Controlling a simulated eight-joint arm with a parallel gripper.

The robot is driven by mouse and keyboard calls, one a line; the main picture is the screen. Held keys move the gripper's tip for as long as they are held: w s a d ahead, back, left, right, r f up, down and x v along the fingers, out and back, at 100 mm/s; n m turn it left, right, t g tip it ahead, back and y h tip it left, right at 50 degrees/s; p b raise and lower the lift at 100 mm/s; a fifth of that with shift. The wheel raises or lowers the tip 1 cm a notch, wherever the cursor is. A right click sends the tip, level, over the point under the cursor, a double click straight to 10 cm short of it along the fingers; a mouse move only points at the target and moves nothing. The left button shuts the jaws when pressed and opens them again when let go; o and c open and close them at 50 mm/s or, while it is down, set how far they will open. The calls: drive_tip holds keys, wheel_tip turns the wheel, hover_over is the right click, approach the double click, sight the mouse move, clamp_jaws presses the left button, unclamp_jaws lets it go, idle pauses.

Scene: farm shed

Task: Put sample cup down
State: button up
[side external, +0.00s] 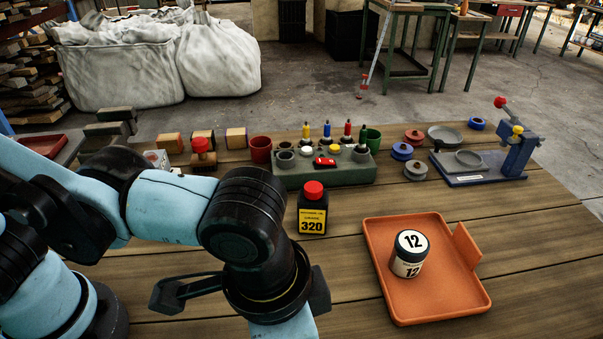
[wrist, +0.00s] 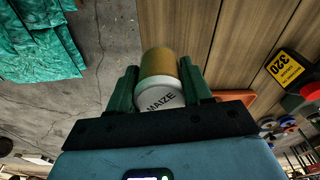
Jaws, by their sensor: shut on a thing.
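A sample cup (wrist: 159,64) with a gold-brown body and a white end lettered MAIZE shows in the wrist view. My gripper (wrist: 158,74) is shut on it, with one green finger on each side. In that view the cup overlaps the table's edge, with planks on one side and concrete floor on the other. I cannot tell its height above the table. In the side external view the cup and my fingers are out of sight below the picture's lower edge.
An orange tray (side external: 454,309) holds a black-and-white jar marked 12 (side external: 409,254). A black bottle marked 320 (side external: 312,212) with a red cap stands left of it. Behind are a green-grey holder block (side external: 300,180) and a blue press (side external: 519,155). Planks around the tray are bare.

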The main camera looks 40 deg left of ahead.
drive_tip(key=w+a+f, duration=0.1)
drive_tip(key=w+f, duration=0.1)
drive_tip(key=w, duration=0.1)
drive_tip(key=w+a+f, duration=0.1)
drive_tip(key=w+f, duration=0.1)
drive_tip(key=w, duration=0.2)
drive_tip(key=w+a+f, duration=0.1)
drive_tip(key=w+f, duration=0.1)
drive_tip(key=w, duration=0.1)
drive_tip(key=shift+w+f, duration=0.2)
drive_tip(key=shift+f, duration=2.05)
drive_tip(key=shift+f, duration=0.15)
drive_tip(key=o, duration=1.1)
drive_tip(key=shift+c, duration=0.2)
